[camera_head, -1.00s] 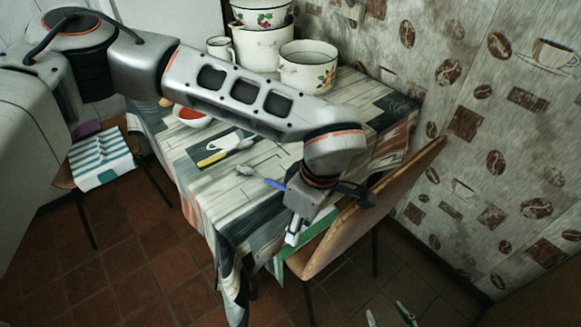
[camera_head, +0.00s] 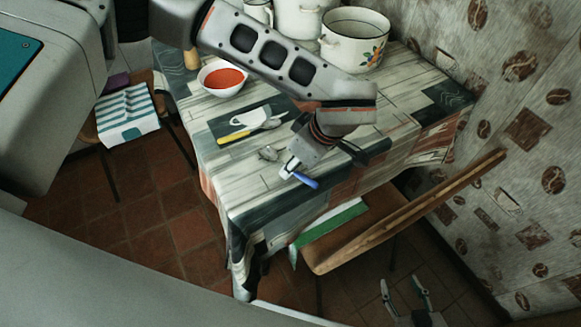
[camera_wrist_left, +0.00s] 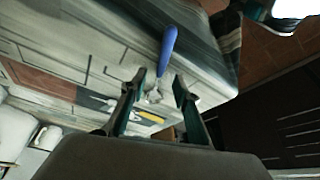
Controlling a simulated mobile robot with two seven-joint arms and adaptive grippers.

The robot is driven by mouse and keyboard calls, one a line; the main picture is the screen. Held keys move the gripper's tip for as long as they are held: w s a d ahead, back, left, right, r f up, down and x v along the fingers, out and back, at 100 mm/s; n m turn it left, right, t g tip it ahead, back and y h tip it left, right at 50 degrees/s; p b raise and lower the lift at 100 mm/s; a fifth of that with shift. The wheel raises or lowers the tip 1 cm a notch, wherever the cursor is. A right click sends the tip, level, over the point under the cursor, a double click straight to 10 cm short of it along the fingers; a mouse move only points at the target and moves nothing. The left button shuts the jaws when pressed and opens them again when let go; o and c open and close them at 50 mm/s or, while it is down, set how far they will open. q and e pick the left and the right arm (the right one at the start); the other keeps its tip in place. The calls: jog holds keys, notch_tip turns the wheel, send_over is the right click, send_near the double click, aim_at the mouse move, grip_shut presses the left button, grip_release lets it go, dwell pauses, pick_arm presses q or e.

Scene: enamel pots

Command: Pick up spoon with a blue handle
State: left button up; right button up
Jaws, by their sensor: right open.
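The spoon with a blue handle (camera_head: 305,180) lies on the table near its front edge, its metal bowl (camera_head: 268,153) towards the middle. My left gripper (camera_head: 288,170) is just above it and hides part between bowl and handle. In the left wrist view, its two fingers (camera_wrist_left: 160,78) are apart, and the blue handle (camera_wrist_left: 169,48) shows beyond the gap between them. I cannot tell whether a finger touches the spoon. My right gripper (camera_head: 402,285) is open and empty at the bottom right, low over the floor, away from the table.
A spoon with a yellow handle (camera_head: 235,136) lies on a dark patch of the tablecloth. A bowl of red soup (camera_head: 223,78) and a white enamel pot (camera_head: 352,42) stand farther back. A wooden chair (camera_head: 410,210) is close to the table's right edge. A stool (camera_head: 128,113) stands at the left.

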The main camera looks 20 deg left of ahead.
pick_arm(q)
jog(key=shift+w+a+f, duration=0.15)
jog(key=shift+a+f, duration=0.05)
jog(key=shift+f, duration=0.35)
jog(key=shift+f, duration=0.1)
grip_shut()
